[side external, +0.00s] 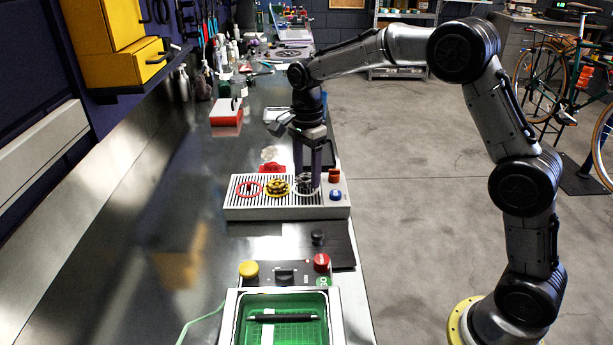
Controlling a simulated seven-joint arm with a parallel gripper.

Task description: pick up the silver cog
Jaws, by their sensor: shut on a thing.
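The silver cog (304,182) is at the right part of the pale slatted tray (240,210), beside a white ring, and is partly hidden by the fingers. My gripper (308,184) points straight down over the tray and is shut on the silver cog. The cog is at or just above the slats; I cannot tell whether it touches them. A yellow cog (278,187) lies just left of it. A red ring (249,188) lies further left on the slats.
Red (334,175) and blue (335,194) knobs stand at the tray's right end. A red object (272,168) is behind the tray. In front are a dark plate (335,246), a yellow button (248,269), a red button (321,262) and a green bin (300,330).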

